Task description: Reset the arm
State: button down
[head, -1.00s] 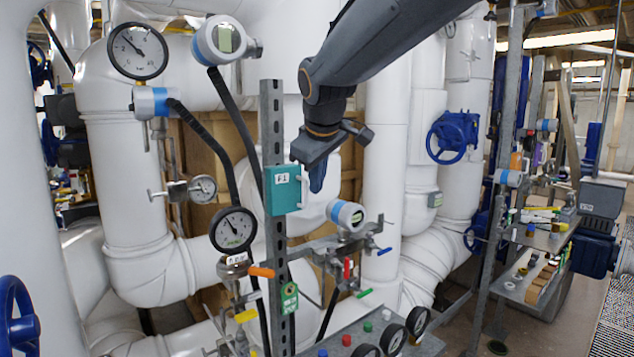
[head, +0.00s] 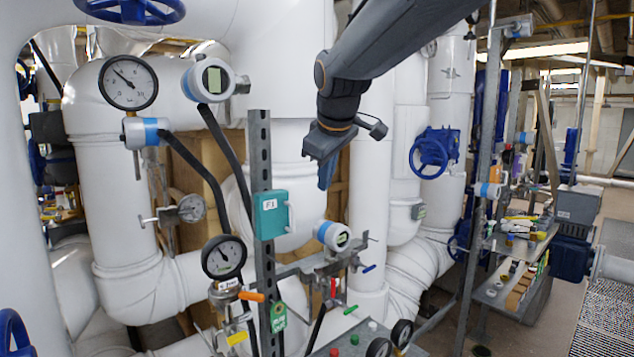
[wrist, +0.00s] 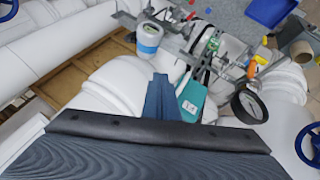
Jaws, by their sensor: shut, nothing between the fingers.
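My gripper (head: 327,174) hangs from the arm at the upper middle of the head view, pointing down in front of the white pipes. Its dark blue fingers are together and hold nothing. In the wrist view my gripper (wrist: 158,98) shows its closed fingers at the centre, with pipes and a teal box below. The teal box (head: 270,214), labelled F.1, is fixed to a perforated metal post to the left of the gripper, and it also shows in the wrist view (wrist: 191,100). The gripper looks apart from it.
A pressure gauge (head: 223,257), a transmitter (head: 333,235) and small coloured valve handles stand below the gripper. A blue handwheel (head: 434,152) is to the right. A shelf (head: 515,290) with small parts stands further right, beside open floor (head: 590,245).

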jog(key=s+d+f+m+g+b, duration=0.1)
jog(key=s+d+f+m, duration=0.2)
jog(key=f, duration=0.4)
jog(key=s+d+f+g+h+b, duration=0.1)
jog(key=s+d+f+b, duration=0.1)
jog(key=d+f, duration=0.35)
jog(key=s+d+f+m+g+b, duration=0.1)
jog(key=s+d+f+m, duration=0.15)
jog(key=f, duration=0.55)
jog(key=s+d+f+m+g+b, duration=0.1)
jog(key=s+d+f, duration=0.3)
jog(key=s+f, duration=0.4)
jog(key=s+d+f+m+g+b, duration=0.1)
jog(key=s+d+f+m, duration=0.3)
jog(key=s+f, duration=0.5)
jog(key=shift+s+d+f+m+g+b, duration=0.25)
jog(key=shift+d+f+m+g+b, duration=0.15)
jog(key=shift+f+b, duration=0.55)
